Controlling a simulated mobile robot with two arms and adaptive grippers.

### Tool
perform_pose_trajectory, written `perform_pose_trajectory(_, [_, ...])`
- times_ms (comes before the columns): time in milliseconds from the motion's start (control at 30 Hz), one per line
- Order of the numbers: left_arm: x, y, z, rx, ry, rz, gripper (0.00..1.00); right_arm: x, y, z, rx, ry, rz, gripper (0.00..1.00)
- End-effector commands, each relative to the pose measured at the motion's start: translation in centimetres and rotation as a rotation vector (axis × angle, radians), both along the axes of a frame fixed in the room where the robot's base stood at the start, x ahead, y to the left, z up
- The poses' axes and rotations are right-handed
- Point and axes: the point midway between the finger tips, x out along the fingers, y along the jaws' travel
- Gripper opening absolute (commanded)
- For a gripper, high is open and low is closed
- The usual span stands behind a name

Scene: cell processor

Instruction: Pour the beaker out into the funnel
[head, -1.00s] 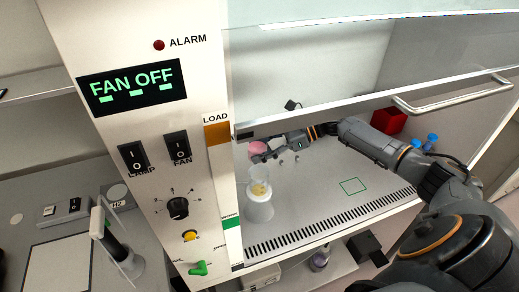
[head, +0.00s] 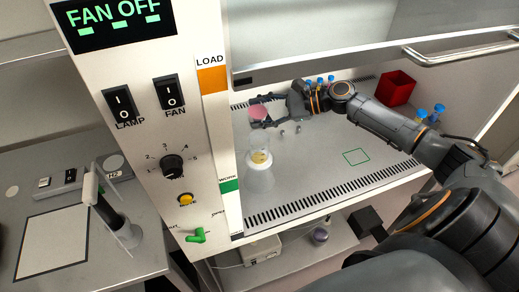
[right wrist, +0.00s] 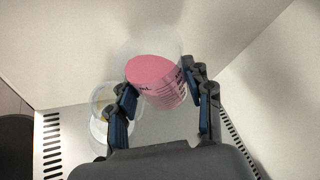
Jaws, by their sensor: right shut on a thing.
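A clear beaker with pink liquid (head: 258,113) is inside the cabinet, toward the left of its opening. My right gripper (head: 262,112) is shut on the beaker from the right. In the right wrist view the beaker (right wrist: 155,80) sits between the two fingers, with dark print on its side. I cannot tell whether it is tilted. The pale funnel with a yellowish inside (head: 260,159) stands on a whitish vessel nearer the cabinet front, apart from the beaker. It also shows in the right wrist view (right wrist: 103,98), left of the gripper, partly hidden by a finger. My left gripper is not in view.
The control panel (head: 150,130) borders the opening on the left, and the glass sash (head: 320,50) hangs above. A red bin (head: 397,88) and blue-capped tubes (head: 430,113) stand at the right. The floor around the green square outline (head: 356,156) is clear.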

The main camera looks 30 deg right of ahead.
Motion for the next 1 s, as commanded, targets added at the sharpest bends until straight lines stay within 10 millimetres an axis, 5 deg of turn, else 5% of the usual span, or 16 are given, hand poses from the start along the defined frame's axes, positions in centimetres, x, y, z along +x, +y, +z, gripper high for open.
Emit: perform_pose_trajectory(1000, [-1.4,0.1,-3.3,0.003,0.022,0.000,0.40,0.1,-0.1,-1.5,-0.100,-0.192,0.000,0.00])
